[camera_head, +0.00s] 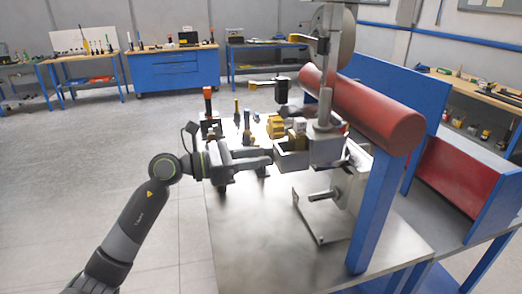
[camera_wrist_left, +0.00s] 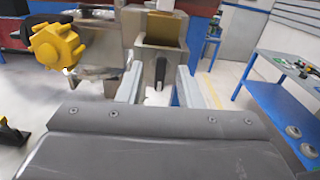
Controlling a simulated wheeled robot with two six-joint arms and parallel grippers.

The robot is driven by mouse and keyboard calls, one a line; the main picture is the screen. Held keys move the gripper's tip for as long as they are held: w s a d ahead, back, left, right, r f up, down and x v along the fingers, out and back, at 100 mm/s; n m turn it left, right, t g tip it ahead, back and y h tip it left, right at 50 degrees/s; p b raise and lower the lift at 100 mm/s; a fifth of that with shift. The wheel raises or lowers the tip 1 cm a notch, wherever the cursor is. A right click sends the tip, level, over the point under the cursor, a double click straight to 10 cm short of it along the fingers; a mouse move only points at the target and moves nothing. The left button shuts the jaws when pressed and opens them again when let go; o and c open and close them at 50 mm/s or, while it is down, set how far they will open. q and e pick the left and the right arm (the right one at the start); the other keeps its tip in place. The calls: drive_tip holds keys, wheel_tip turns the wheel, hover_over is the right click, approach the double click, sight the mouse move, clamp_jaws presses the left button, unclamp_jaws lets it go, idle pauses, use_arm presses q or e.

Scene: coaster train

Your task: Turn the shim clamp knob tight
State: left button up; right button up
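The yellow lobed knob (camera_head: 275,127) is on the machine fixture on the steel table in the head view. It also shows at the upper left of the left wrist view (camera_wrist_left: 57,46), outside the fingers. I take it to be the shim clamp knob. My left gripper (camera_head: 265,160) reaches in from the left, in front of and below the knob, beside the grey vise-like block (camera_head: 292,160). In the left wrist view its two grey fingers (camera_wrist_left: 160,84) are apart, with a grey block and a dark rounded part beyond or between them. The knob is not between them. My right gripper is not in view.
A large red cylinder (camera_head: 365,108) and a blue post (camera_head: 375,212) stand on the right. Small upright tools (camera_head: 237,112) stand behind the gripper. The front left of the steel table (camera_head: 250,230) is clear. Blue workbenches (camera_head: 175,70) line the back.

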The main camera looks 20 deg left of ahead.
use_arm(q)
drive_tip(key=shift+w+d, duration=0.35)
drive_tip(key=shift+d, duration=0.25)
